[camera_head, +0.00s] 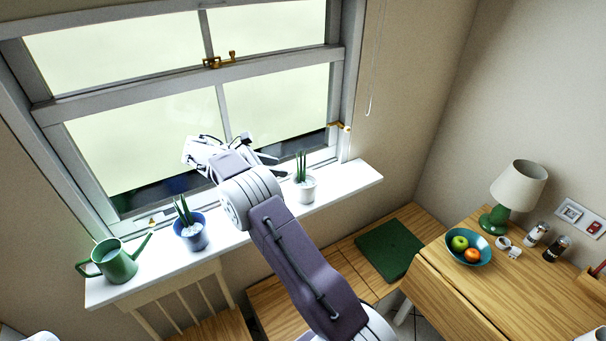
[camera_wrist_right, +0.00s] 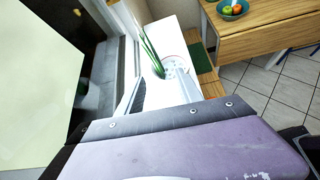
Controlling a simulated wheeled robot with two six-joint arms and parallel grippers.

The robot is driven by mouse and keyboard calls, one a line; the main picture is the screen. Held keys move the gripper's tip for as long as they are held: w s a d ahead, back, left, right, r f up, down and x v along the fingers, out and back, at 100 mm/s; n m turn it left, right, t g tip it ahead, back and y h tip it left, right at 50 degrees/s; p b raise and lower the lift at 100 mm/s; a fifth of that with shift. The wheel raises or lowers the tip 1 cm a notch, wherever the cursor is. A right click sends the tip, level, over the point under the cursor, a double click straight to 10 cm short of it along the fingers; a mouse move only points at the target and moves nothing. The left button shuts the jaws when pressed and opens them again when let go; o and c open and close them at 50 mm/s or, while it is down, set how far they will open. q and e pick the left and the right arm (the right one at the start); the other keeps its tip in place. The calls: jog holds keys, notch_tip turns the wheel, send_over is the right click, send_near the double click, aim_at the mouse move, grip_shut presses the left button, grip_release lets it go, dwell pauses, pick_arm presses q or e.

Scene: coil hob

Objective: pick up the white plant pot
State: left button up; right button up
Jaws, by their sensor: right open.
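The white plant pot (camera_head: 306,189) stands upright on the right part of the white window sill, with green spiky leaves rising from it. In the right wrist view the white pot (camera_wrist_right: 176,67) shows near the top middle, beyond the gripper body. My right gripper (camera_head: 279,165) is above the sill, just left of the white pot, between it and the window. It is open and empty, and a gap shows between it and the pot. My left gripper is not in view.
A blue pot (camera_head: 191,237) with a plant and a green watering can (camera_head: 117,264) stand further left on the sill (camera_head: 350,177). The window frame is close behind my gripper. A wooden table with a lamp (camera_head: 519,190) and fruit bowl (camera_head: 468,262) is at right.

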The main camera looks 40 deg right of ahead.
aim_at(295, 155)
jog(key=d+r+h, duration=0.1)
jog(key=d+r+g+h+p, duration=0.1)
jog(key=r, duration=0.1)
jog(key=shift+w+d+r+n, duration=0.15)
jog(key=shift+w+d+n, duration=0.15)
jog(key=shift+w+n, duration=0.1)
jog(key=x, duration=0.3)
jog(key=shift+w+d, duration=0.1)
jog(key=shift+d, duration=0.1)
jog(key=shift+d+f, duration=0.15)
jog(key=shift+f, duration=0.1)
jog(key=shift+d+f+p, duration=0.1)
jog(key=shift+d+p, duration=0.25)
jog(key=shift+p, duration=0.1)
jog(key=p+x, duration=0.1)
jog(key=x, duration=0.2)
jog(key=shift+d+f, duration=0.2)
jog(key=shift+f, duration=0.1)
jog(key=shift+d+f, duration=0.2)
jog(key=shift+d, duration=0.05)
jog(key=shift+a+r, duration=0.1)
jog(key=shift+a, duration=0.05)
grip_shut()
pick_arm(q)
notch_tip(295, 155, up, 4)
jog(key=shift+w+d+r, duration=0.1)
